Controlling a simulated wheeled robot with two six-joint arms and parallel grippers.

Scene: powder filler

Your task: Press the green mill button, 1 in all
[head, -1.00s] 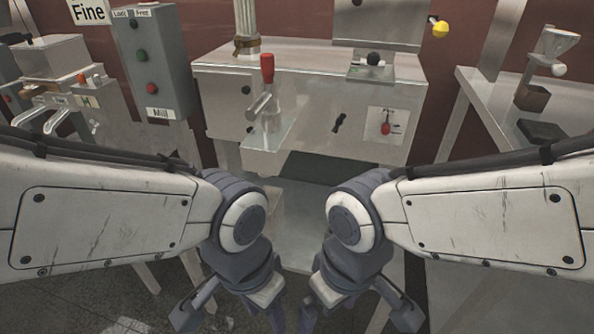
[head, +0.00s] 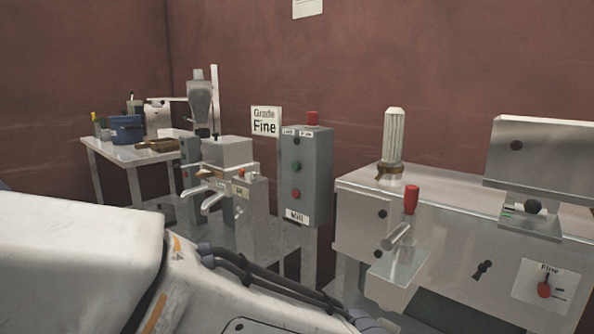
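The grey mill control box (head: 315,185) stands on a post near the middle of the head view, with a "Mill" label (head: 296,215) at its bottom. The green mill button (head: 297,167) is on its front face, above a red button (head: 296,194). Nothing touches the green button. My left arm fills the lower left, below and in front of the box. Neither gripper shows in this view.
A "Grade Fine" sign (head: 265,120) stands left of the box. The steel filler machine (head: 440,215) with a red-handled lever (head: 411,200) is at the right. A smaller machine (head: 228,153) is to the left, and a side table (head: 118,152) with containers stands farther back.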

